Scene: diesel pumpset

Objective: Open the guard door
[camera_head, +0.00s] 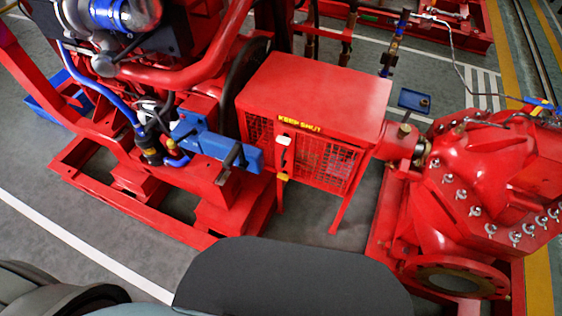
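The guard (315,90) is a red box with a solid top and mesh sides, standing on legs in the middle of the view. A yellow label reading "KEEP SHUT" (299,124) is on its front upper edge. The mesh guard door (325,166) is on the front face and looks closed. A white handle (285,140) is on the front, with a small yellow part (283,177) below it. Neither of my grippers is in view.
A red engine frame with a blue bracket (215,143) stands left of the guard. A red pump casing with bolts (480,185) stands to its right. A small blue tray (414,100) is behind. Grey floor shows in front of the guard.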

